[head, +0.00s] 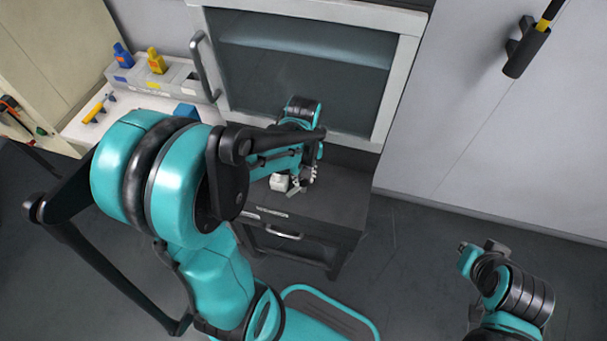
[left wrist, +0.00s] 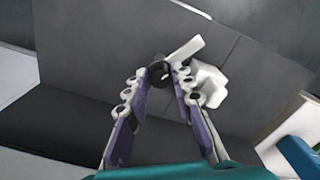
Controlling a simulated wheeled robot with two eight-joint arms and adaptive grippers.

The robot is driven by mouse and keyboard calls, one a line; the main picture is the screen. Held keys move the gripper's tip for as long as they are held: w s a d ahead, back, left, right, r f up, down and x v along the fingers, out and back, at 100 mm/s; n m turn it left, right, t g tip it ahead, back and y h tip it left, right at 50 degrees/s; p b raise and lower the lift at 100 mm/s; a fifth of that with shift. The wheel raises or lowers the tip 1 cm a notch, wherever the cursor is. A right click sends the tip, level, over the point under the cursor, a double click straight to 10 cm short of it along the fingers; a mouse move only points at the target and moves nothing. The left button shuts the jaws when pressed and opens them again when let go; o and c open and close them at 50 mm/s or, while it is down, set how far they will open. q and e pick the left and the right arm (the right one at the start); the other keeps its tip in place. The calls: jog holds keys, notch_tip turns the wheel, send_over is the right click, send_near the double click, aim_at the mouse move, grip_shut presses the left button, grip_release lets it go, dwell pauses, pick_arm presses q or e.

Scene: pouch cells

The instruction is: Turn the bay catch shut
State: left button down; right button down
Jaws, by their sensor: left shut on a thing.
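The bay catch shows in the left wrist view as a round black knob (left wrist: 159,74) with a pale bar (left wrist: 186,48) beside it, pointing up and right. My left gripper (left wrist: 160,80) has its two purple-padded fingers closed on the knob, one on each side. In the head view my left gripper (head: 301,180) is low over the dark cabinet top, and the knob is hidden there. A white block (left wrist: 208,84) lies just right of the fingers; it also shows in the head view (head: 279,182). My right arm is at the lower right of the head view, with no fingers visible.
The dark cabinet (head: 335,205) has a drawer handle (head: 283,234) in front. A glass-fronted chamber (head: 300,60) stands behind. The floor to the right is clear.

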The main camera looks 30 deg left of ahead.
pick_arm(q)
jog(key=m, duration=0.6)
jog(key=shift+p, duration=0.3)
jog(key=m, duration=0.5)
jog(key=shift+m, duration=0.4)
jog(key=c, duration=1.3)
grip_release()
jog(key=shift+r, duration=0.1)
notch_tip(320, 180, up, 12)
